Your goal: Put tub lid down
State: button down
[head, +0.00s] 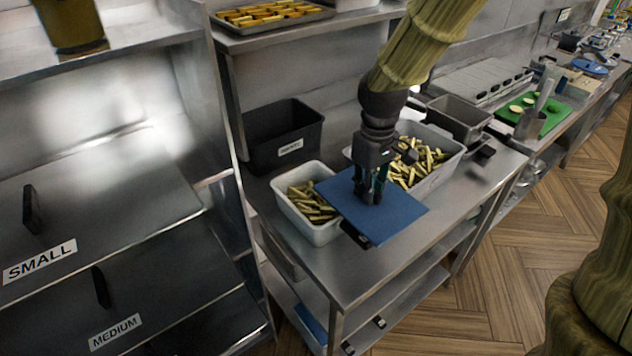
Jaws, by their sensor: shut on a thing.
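The tub lid (402,213) is a flat blue panel with a dark tab at its near-left edge. My gripper (370,196) points down at the middle of the lid and is shut on it; its fingertips hide the exact grip point. The lid is above the steel table and overlaps in the picture the right part of a white tub (326,234) holding cut fries. A larger grey-white tub (450,158) with fries stands behind the lid. Whether the lid touches either tub or the table, I cannot tell.
A black labelled bin (262,126) stands at the table's back left. Bare steel tabletop (465,190) shows at the right. Farther right are a metal pan (459,118) and a green cutting board (552,118). Drawers labelled SMALL (90,225) and MEDIUM stand at left.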

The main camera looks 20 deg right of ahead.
jog(key=w+a+f+p, duration=0.4)
jog(key=w+a+p, duration=0.2)
jog(key=w+a, duration=0.2)
jog(key=shift+w+a+f, duration=0.2)
jog(key=shift+w+a, duration=0.2)
jog(key=shift+w, duration=1)
jog(key=shift+f, duration=0.2)
jog(key=c, duration=1.4)
grip_release()
jog(key=shift+o, duration=0.2)
jog(key=shift+f, duration=0.15)
